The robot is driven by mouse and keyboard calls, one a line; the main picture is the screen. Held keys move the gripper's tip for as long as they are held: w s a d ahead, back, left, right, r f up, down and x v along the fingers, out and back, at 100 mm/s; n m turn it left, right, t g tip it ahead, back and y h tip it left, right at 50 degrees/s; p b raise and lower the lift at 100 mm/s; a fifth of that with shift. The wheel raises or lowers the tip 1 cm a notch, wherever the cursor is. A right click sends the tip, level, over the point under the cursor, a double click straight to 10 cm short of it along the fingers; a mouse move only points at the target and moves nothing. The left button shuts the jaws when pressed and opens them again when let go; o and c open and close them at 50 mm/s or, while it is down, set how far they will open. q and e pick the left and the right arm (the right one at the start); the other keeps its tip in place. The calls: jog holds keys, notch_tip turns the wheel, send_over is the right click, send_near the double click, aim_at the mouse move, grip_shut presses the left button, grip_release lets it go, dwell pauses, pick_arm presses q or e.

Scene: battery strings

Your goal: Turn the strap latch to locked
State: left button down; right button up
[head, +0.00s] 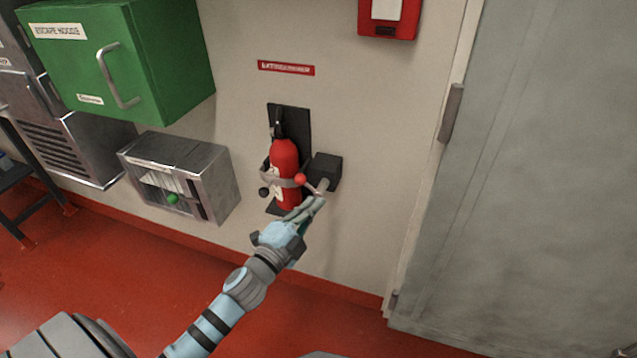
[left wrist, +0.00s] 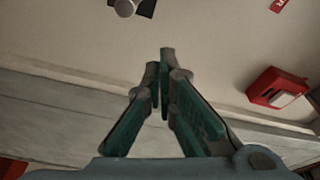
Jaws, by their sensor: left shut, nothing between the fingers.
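The strap latch shows in the head view as a lever with a red knob (head: 300,179), beside a black box (head: 325,168) on the wall. A grey strap (head: 279,181) goes around the red fire extinguisher (head: 285,158), which stands upright on a black wall plate. My left gripper (head: 319,199) is shut and empty, with its tips just below the black box and close to the lever in the picture; I cannot tell whether they touch. In the left wrist view its closed fingers (left wrist: 159,62) point at the wall, and a grey round end (left wrist: 125,8) shows at the top edge.
A metal case (head: 213,187) with a green knob is on the wall to the left, under a green cabinet (head: 170,45). A red wall box (head: 388,18) is above right; a grey door (head: 540,180) is at right. The red floor below is clear.

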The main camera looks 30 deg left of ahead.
aim_at(311, 188)
pick_arm(q)
jog(key=w+a, duration=0.1)
jog(key=w, duration=0.4)
jog(key=w+a+f+p, duration=0.1)
jog(key=w, duration=0.1)
jog(key=shift+w+a, duration=0.2)
jog(key=shift+a, duration=0.1)
jog(key=shift+s+a+r, duration=0.25)
jog(key=shift+s+a, duration=0.45)
jog(key=shift+s, duration=0.1)
jog(key=shift+w, duration=0.15)
jog(key=shift+w+f, duration=0.1)
jog(key=shift+f, duration=0.05)
pick_arm(e)
jog(key=shift+s+a+r, duration=0.3)
jog(key=shift+s+r, duration=0.15)
jog(key=shift+r, duration=0.2)
jog(key=shift+w, duration=0.1)
